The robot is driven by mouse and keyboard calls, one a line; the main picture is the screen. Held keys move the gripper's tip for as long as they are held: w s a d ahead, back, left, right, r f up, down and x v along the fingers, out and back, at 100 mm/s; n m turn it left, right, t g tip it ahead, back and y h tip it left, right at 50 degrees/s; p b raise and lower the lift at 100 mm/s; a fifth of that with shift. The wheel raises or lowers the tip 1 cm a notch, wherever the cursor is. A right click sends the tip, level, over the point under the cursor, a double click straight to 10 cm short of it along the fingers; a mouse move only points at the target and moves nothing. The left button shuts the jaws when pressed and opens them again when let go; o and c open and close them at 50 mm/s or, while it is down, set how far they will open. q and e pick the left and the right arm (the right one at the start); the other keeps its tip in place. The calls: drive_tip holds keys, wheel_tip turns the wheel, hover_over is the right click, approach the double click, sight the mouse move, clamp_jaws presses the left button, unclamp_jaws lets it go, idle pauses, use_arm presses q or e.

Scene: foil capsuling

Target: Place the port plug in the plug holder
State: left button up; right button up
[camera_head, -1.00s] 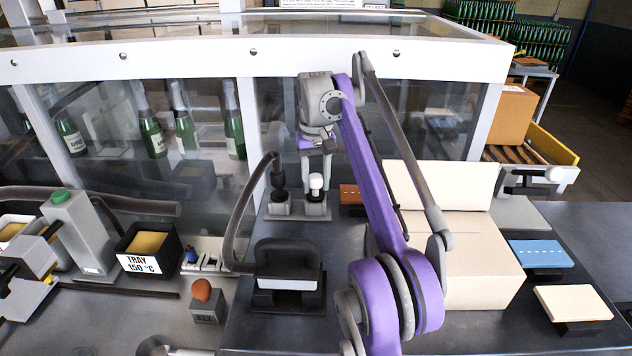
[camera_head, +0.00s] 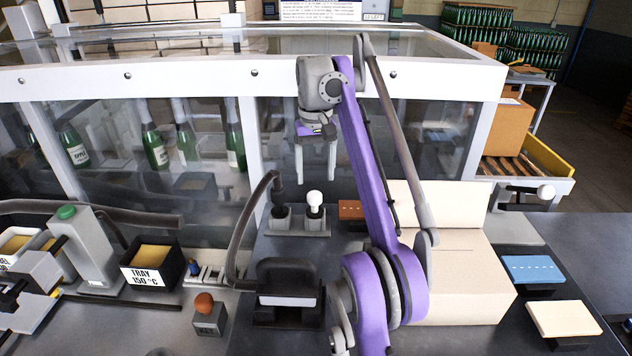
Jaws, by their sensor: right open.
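The port plug, with a white rounded head (camera_head: 314,199) on a dark stem, stands upright in a small grey block that looks like the plug holder (camera_head: 313,226). My right gripper (camera_head: 315,177) points down above the plug. Its two fingers are apart, with nothing between them, and their tips are just above the white head. The plug's lower end is hidden inside the block. My left gripper is not in view.
A similar grey block (camera_head: 280,221) stands just left, with the black end of a curved hose (camera_head: 244,222) at it. A cream carton (camera_head: 470,285) is right of my arm. A glass-walled enclosure with bottles stands behind. A black stand (camera_head: 288,290) is in front.

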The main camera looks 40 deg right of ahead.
use_arm(q)
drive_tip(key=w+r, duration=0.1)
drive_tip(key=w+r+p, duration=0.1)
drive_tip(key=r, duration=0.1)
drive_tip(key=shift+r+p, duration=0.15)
drive_tip(key=shift+p, duration=0.15)
use_arm(e)
wheel_tip(320, 180, up, 4)
drive_tip(key=shift+w+r, duration=0.1)
drive_tip(key=shift+r, duration=0.1)
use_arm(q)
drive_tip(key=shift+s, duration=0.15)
